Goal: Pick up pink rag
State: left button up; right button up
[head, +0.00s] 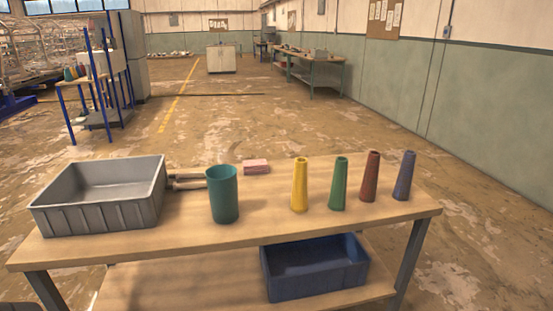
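The pink rag (256,166) looks like a small folded block. It lies flat at the far edge of the wooden table (270,228), behind and to the right of a teal cup (223,196). Its top and front show, and nothing covers it. Neither of my grippers is in view.
A grey bin (62,214) stands at the table's left. Thin objects (188,181) lie between it and the cup, partly hidden. Yellow (300,186), green (339,185), red (370,178) and blue (404,177) cones stand at right. A blue crate (318,275) sits on the lower shelf.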

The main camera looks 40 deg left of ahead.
aim_at(258, 166)
jog(key=i, duration=1.05)
jog(key=u, duration=0.5)
